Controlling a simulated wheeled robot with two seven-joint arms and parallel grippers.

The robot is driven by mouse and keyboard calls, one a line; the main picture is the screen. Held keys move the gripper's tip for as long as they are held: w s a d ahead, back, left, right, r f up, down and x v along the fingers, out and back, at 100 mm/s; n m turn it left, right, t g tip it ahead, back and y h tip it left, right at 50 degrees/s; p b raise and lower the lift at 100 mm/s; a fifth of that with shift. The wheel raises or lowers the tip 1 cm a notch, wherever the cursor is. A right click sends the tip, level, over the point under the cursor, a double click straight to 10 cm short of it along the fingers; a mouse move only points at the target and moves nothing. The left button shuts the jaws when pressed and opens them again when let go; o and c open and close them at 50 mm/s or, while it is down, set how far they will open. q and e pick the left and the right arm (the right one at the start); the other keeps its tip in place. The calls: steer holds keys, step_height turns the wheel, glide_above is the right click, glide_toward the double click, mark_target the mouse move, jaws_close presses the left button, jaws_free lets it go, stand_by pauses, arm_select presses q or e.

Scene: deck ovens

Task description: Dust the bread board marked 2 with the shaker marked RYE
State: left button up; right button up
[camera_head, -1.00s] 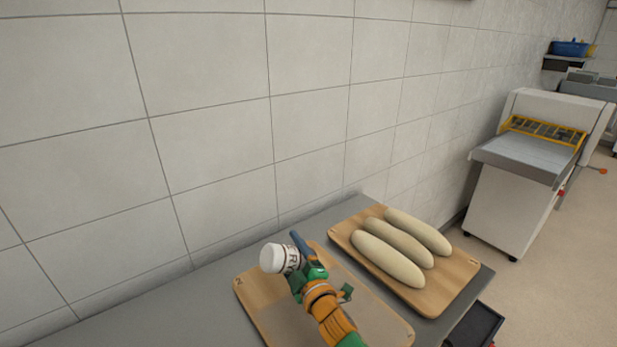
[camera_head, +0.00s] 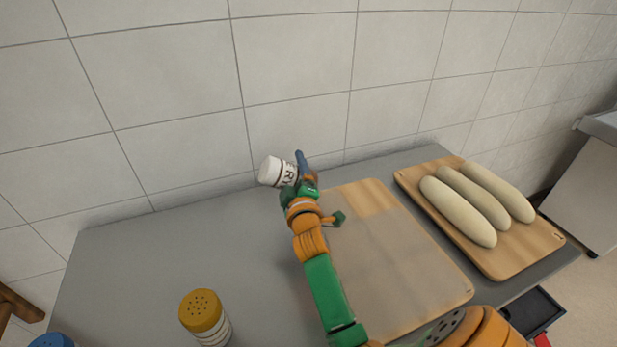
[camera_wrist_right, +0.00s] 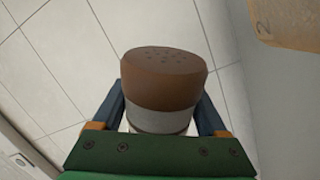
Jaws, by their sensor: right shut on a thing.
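The shaker (camera_head: 278,171) is white with dark letters, "RY" readable, and lies tipped on its side in the head view. Its brown perforated cap (camera_wrist_right: 163,75) fills the middle of the right wrist view. My right gripper (camera_head: 299,176) is shut on it and holds it just beyond the far left corner of an empty bread board (camera_head: 400,245). A greyish, paler area covers most of this board, with a browner wood strip at its far end. Its mark is unreadable in the head view. A board corner (camera_wrist_right: 290,22) marked 2 shows in the wrist view. My left gripper is out of view.
A second board (camera_head: 500,263) with three pale loaves (camera_head: 475,200) stands to the right. A yellow-capped shaker (camera_head: 203,312) and a blue-capped one (camera_head: 52,341) are at the near left. The grey counter (camera_head: 150,260) is clear on the left; a tiled wall (camera_head: 190,90) runs behind.

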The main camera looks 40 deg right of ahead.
steer(key=shift+d+r+p, duration=0.1)
steer(key=shift+p, duration=0.3)
steer(key=s+d+p, duration=0.1)
steer(key=s+d, duration=0.3)
steer(key=d, duration=0.5)
steer(key=s+d+p, duration=0.1)
steer(key=s+d, duration=0.2)
steer(key=d, duration=0.6)
steer(key=s+d+r+n+p, duration=0.1)
steer(key=d+r+n+p, duration=0.1)
steer(key=n, duration=1)
steer(key=s+d+r+n+p, duration=0.1)
steer(key=r+n, duration=0.4)
steer(key=n, duration=0.7)
steer(key=shift+d+p, duration=0.4)
steer(key=shift+d, duration=0.1)
